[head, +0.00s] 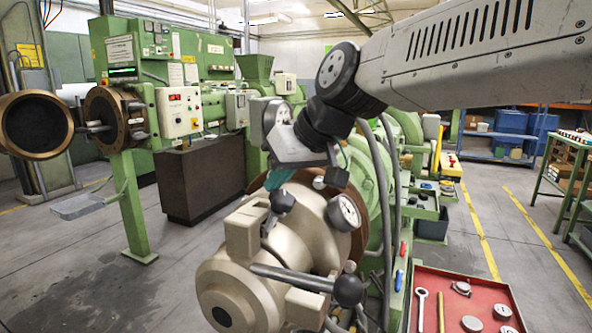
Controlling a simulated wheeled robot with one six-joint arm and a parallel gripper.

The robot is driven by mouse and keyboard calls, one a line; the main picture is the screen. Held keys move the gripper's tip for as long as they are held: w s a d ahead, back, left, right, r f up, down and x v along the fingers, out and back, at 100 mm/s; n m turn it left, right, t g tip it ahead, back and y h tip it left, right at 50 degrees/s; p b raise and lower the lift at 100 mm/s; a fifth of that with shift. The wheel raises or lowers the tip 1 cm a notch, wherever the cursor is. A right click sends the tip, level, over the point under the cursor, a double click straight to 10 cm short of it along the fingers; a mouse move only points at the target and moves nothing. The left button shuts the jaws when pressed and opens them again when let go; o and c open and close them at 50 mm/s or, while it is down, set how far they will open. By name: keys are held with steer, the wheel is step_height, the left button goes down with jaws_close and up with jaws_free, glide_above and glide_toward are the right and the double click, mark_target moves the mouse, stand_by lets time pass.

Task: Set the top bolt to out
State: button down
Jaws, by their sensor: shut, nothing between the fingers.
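The beige round extruder head (240,270) fills the lower middle of the head view. The top bolt (282,201), with a dark knob, sits at its upper side; whether it is in or out I cannot tell. A second bolt (300,279) lies lower, with a long dark bar ending in a round black knob. My gripper (278,180), with teal fingertips, is just above the top bolt's knob. It is shut and empty. I cannot tell whether its tips touch the knob. My wrist hides part of the machine behind.
Hoses and green machine housing (365,180) lie behind. A red tray (455,300) with tools is at lower right. Another green extruder (125,150) stands left. The floor aisle at right is open.

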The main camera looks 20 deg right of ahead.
mark_target(294, 198)
steer(key=s+d+f, duration=0.2)
steer(key=d, duration=0.1)
steer(key=shift+s, duration=0.35)
steer(key=shift+s+d+f, duration=0.5)
steer(key=shift+f, duration=0.3)
steer(key=w+r, duration=0.3)
steer(key=r, duration=0.1)
steer(key=s+d+r, duration=0.3)
steer(key=s+d, duration=0.2)
steer(key=s, duration=0.2)
steer(key=shift+s+d, duration=0.15)
steer(key=shift+d, duration=0.15)
